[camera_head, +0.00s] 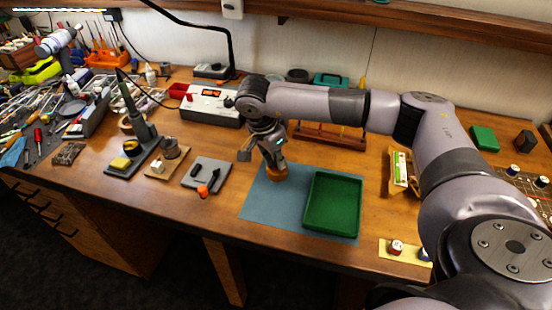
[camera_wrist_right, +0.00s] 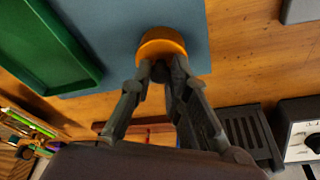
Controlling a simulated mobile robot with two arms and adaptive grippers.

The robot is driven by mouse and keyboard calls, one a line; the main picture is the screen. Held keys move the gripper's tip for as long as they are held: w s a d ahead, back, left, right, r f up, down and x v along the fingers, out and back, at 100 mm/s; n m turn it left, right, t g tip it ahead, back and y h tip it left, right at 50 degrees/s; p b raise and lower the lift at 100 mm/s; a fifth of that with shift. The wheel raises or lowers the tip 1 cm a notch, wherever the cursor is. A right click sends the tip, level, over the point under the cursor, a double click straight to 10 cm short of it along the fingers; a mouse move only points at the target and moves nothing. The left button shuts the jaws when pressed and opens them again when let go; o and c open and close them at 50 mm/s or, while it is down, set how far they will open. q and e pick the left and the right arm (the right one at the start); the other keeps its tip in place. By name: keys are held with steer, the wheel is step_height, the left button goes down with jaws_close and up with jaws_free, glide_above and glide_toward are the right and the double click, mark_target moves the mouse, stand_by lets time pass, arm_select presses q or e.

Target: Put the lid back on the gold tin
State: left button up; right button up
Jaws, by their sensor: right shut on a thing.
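A round gold-orange piece (camera_head: 277,173), the gold tin or its lid, is at the back left part of the blue mat (camera_head: 258,205). It also shows in the right wrist view (camera_wrist_right: 165,40). My right gripper (camera_head: 272,158) points down onto it. In the wrist view the fingertips (camera_wrist_right: 160,72) close together at its top, on what looks like the lid. I cannot separate lid from tin, nor tell whether the lid sits level. My left gripper is not in view.
A green tray (camera_head: 333,229) stands on the mat just right of the gold piece. A wooden rack (camera_head: 328,138) and a white meter box (camera_head: 210,106) stand behind.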

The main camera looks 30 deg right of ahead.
stand_by(0.4)
steer(key=o, duration=0.9)
steer(key=shift+o, duration=0.3)
steer(key=o, duration=0.4)
steer(key=shift+r+p, duration=2)
steer(key=shift+r, duration=1.5)
steer(key=shift+c, duration=0.2)
